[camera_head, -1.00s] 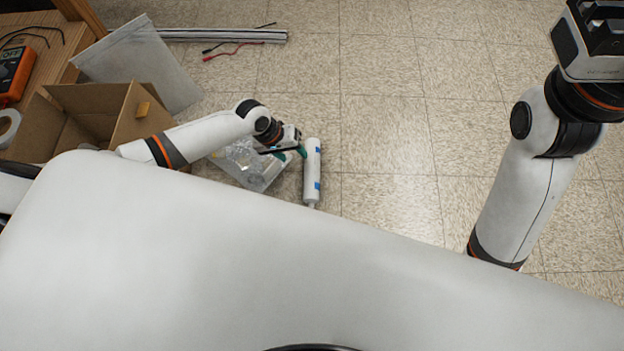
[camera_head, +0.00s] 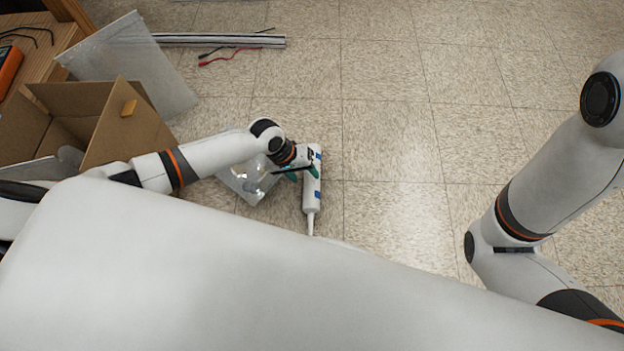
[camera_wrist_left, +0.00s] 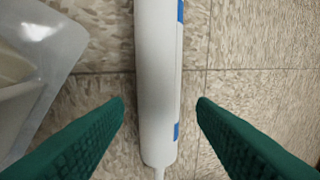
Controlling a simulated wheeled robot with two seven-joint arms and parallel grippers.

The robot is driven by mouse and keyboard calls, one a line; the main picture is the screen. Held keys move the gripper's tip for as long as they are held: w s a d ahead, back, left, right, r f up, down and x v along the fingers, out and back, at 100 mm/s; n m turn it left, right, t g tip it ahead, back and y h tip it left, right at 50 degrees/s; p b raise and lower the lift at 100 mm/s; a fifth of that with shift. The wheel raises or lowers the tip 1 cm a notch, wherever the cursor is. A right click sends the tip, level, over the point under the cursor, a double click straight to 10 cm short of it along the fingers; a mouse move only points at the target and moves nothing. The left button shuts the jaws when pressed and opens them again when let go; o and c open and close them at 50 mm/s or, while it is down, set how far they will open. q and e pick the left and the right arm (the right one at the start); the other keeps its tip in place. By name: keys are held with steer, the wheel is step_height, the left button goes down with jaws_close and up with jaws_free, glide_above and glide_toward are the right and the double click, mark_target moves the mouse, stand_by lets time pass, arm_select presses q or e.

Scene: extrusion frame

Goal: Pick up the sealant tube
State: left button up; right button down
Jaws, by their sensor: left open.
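The sealant tube (camera_head: 312,190) is white with blue marks and a thin nozzle that points towards me. It lies on the tiled floor in the head view. My left gripper (camera_head: 302,172) is at the tube, near its middle. In the left wrist view the tube (camera_wrist_left: 157,85) runs between the two green fingers of the left gripper (camera_wrist_left: 160,108). The fingers are open, with a gap on each side of the tube. My right arm shows at the right of the head view, but its gripper is out of the picture.
A clear plastic container (camera_head: 246,183) lies just left of the tube, and its edge shows in the left wrist view (camera_wrist_left: 40,60). An open cardboard box (camera_head: 130,140), a translucent bag (camera_head: 135,65) and a metal extrusion (camera_head: 220,41) are farther left. The floor right of the tube is clear.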

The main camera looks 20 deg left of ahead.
mark_target(309, 183)
arm_select(q)
steer(key=b+x, duration=0.4)
steer(key=x, duration=0.1)
steer(key=shift+s, duration=0.4)
steer(key=shift+r, duration=0.1)
steer(key=c, duration=1)
steer(key=shift+o, duration=0.2)
